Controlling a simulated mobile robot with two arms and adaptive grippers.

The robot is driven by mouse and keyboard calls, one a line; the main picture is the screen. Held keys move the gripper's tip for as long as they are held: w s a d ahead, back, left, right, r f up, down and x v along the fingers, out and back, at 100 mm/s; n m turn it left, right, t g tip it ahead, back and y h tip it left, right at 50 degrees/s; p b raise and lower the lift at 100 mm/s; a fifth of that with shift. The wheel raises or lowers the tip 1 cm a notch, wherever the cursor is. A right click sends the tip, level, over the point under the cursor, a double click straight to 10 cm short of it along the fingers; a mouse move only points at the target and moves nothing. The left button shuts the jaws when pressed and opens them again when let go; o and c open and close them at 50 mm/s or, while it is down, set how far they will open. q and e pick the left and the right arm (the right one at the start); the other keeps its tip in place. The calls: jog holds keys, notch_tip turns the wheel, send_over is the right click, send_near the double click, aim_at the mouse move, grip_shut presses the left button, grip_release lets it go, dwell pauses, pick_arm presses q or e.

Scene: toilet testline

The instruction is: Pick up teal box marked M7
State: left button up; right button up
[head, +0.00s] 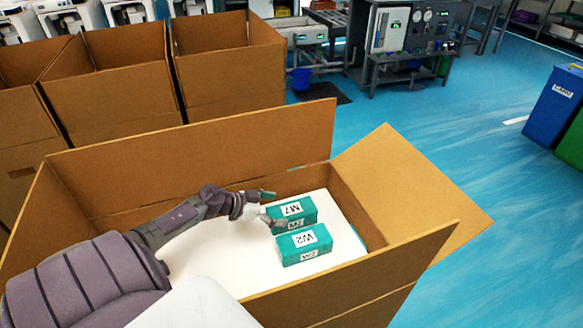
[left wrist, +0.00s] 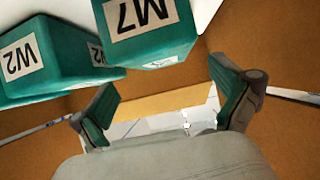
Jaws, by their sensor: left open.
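The teal box marked M7 (head: 291,212) lies on a white surface (head: 343,212) inside a large open cardboard box. A second teal box marked W2 (head: 304,245) lies just in front of it. My left gripper (head: 267,206) is at the left end of the M7 box, open, with nothing between its fingers. In the left wrist view the M7 box (left wrist: 152,35) is at the top centre, beyond the two spread fingers of the gripper (left wrist: 165,105). The W2 box (left wrist: 50,62) is at the upper left there. My right gripper is not in view.
Cardboard walls (head: 190,160) surround the white surface, with a flap (head: 415,190) folded out at the right. More open cardboard boxes (head: 225,60) stand behind. A blue bin (head: 556,105) stands at the far right.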

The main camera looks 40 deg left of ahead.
aim_at(291, 209)
pick_arm(q)
jog(key=x, duration=0.4)
jog(key=shift+w+f+b, duration=0.15)
jog(key=shift+w+b, duration=0.05)
jog(key=shift+b, duration=0.15)
jog(key=shift+a, duration=0.1)
jog(key=c, duration=1.2)
jog(key=shift+c, duration=1.1)
jog(key=shift+r, duration=0.2)
